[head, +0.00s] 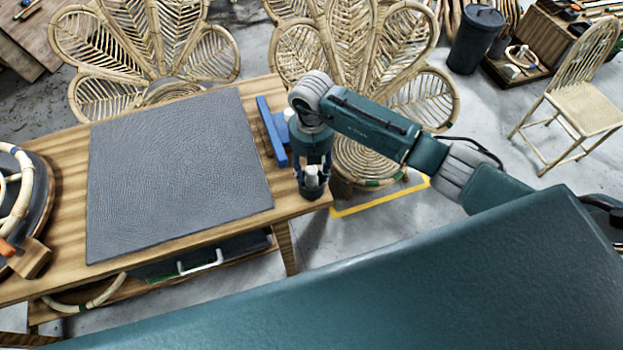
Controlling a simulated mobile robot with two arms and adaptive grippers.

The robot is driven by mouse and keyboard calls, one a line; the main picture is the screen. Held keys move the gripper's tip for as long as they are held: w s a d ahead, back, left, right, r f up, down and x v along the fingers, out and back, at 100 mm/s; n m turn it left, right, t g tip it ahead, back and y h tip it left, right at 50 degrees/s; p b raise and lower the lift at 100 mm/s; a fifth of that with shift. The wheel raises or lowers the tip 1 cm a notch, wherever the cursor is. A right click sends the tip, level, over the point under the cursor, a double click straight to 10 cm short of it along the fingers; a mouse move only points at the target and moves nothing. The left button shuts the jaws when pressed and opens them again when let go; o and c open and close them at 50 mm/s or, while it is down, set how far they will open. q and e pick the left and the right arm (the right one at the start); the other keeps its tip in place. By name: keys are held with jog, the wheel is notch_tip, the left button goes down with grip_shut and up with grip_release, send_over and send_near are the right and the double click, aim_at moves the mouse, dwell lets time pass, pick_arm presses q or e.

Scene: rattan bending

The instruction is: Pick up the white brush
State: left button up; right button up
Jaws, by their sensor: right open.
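My right gripper (313,172) is over the right end of the wooden table (180,245), pointing down, with its fingers apart. A small white object (312,176), which may be the white brush, shows between the fingers. It stands upright in or on a small dark cup (312,191) near the table's right edge. Whether the fingers touch it I cannot tell. Its lower part is hidden. My left gripper is not in view.
A grey mat (175,170) covers much of the table. A blue tool (272,131) lies beside it, close behind my gripper. A round rattan piece (18,200) is at the left. Rattan chairs (155,45) stand behind the table.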

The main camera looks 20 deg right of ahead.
grip_shut()
jog(key=shift+r, duration=0.1)
